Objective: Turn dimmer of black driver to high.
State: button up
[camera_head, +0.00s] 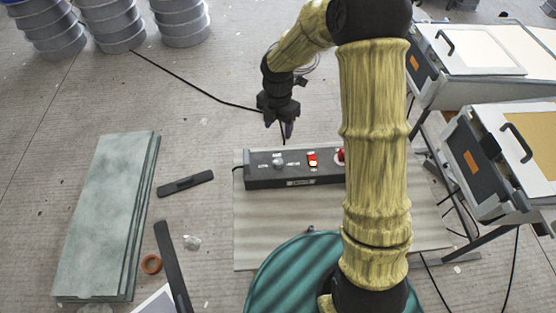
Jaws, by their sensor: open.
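The black driver (262,178) is a long dark box lying on a pale mat in the middle of the head view. A pale grey round knob (278,163), apparently the dimmer, is on its top face towards the left, with small white labels around it. The labels are too small to read, and I cannot tell the knob's setting. A red switch (312,159) sits right of the knob. My gripper (279,128) is open and empty, pointing down above and behind the box, apart from the knob. My arm hides the box's right end.
A red part (341,154) shows at my arm's edge. A black cable (195,88) runs over the floor. Greenish slabs (105,215) lie left, near dark flat bars (172,265). A teal round object (290,270) is in front. White-lidded cases (510,150) stand right.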

aim_at(278, 161)
dwell(0.3)
notch_tip(278, 161, down, 17)
jog(key=shift+f+p, duration=0.2)
jog(key=shift+p, duration=0.55)
jog(key=c, duration=1)
